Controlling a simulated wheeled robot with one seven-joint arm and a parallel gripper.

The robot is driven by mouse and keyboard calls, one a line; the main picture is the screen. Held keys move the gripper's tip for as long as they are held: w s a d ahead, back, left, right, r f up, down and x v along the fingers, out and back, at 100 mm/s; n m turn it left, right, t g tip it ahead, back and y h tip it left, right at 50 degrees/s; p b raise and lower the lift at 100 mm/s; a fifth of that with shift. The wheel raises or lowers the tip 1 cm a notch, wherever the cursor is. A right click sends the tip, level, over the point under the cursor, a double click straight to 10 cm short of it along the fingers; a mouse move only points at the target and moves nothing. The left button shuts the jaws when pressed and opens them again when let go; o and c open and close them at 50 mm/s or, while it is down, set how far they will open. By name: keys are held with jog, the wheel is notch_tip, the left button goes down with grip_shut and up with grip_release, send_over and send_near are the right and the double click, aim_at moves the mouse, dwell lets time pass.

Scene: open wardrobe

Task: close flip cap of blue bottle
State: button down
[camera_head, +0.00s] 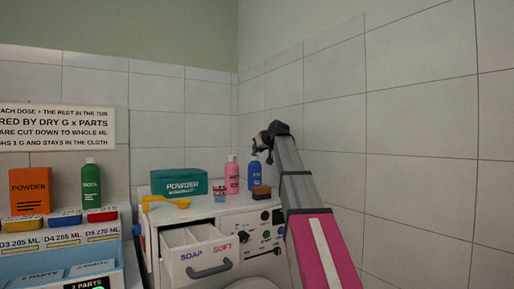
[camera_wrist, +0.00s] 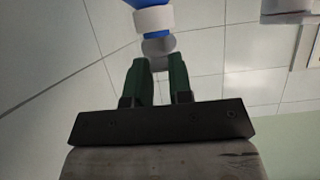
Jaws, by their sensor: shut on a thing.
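The blue bottle (camera_head: 254,174) stands upright on top of the white washer, beside the pink bottle. In the wrist view, its blue body (camera_wrist: 148,3) and white neck (camera_wrist: 153,19) show at the top edge, upside down in the picture. A pale grey flip cap (camera_wrist: 158,46) shows beyond the neck, at the tips of my gripper's green fingers (camera_wrist: 158,64). My gripper is shut on the flip cap. In the head view, my gripper (camera_head: 262,145) is just above the blue bottle, and its fingers are small and partly hidden.
A pink bottle (camera_head: 232,176), a small jar (camera_head: 219,192), a teal powder box (camera_head: 180,182) and a yellow scoop (camera_head: 167,202) stand on the washer. The drawer (camera_head: 202,258) marked SOAP and SOFT is open. A tiled wall (camera_head: 420,130) rises close on the right.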

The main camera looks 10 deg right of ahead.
jog(key=shift+s+d+f+t+y, duration=0.15)
jog(key=shift+s+f+t+y, duration=0.2)
jog(key=shift+f+t, duration=0.55)
jog(key=shift+r+t, duration=0.2)
jog(key=shift+t, duration=0.1)
jog(key=c, duration=1)
grip_release()
jog(key=v, duration=1.1)
jog(key=shift+w+f, duration=0.1)
